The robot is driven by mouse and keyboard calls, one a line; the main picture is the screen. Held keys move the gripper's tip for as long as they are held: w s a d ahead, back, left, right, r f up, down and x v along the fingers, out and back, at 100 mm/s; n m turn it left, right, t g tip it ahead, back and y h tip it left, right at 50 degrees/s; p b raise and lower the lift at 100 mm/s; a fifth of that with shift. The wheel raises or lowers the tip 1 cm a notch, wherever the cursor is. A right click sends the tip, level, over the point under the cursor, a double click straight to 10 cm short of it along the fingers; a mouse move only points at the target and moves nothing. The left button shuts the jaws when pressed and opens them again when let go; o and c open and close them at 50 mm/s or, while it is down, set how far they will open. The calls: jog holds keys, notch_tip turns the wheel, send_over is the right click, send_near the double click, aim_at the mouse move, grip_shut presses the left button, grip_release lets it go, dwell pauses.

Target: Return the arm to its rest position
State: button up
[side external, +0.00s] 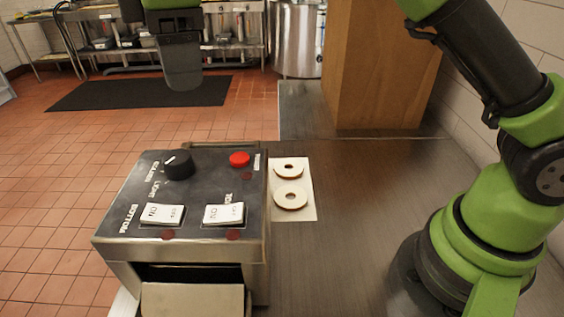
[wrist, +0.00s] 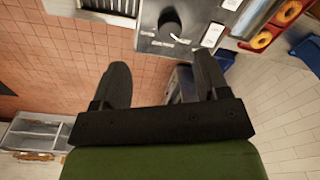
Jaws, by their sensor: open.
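My green and black arm rises at the right of the side external view and leaves the top of the picture. My gripper (side external: 183,82) hangs at the top left there, dark and seen edge-on, above the far side of the toaster (side external: 130,225) and apart from it. In the wrist view my gripper (wrist: 161,62) shows two dark fingers spread wide with nothing between them. The toaster's panel (wrist: 185,45) lies beyond the fingertips. It carries a black knob (side external: 178,164), a red button (side external: 239,159) and two white rocker switches.
Two cut bagel halves (side external: 290,200) lie on a white sheet (side external: 305,213) beside the toaster on the steel counter (side external: 340,250). A wooden block (side external: 380,75) stands behind. Red trays with ring-shaped bagels (wrist: 290,12) show in the wrist view. The tiled floor (side external: 50,180) is open at left.

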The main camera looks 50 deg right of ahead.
jog(key=s+d+r+m+t+y, duration=0.1)
jog(key=s+d+r+m+t, duration=0.2)
jog(key=s+d+r+m, duration=0.55)
jog(key=s+d+f+m+t, duration=0.2)
jog(key=s+d+f+m, duration=0.1)
jog(key=s, duration=0.3)
jog(key=s+d+f+m+t, duration=0.2)
jog(key=s+d+f+m, duration=0.1)
jog(key=s+m, duration=0.3)
jog(key=shift+s+d+f+y, duration=0.35)
jog(key=shift+s+f, duration=0.1)
jog(key=shift+f, duration=0.1)
dwell(0.5)
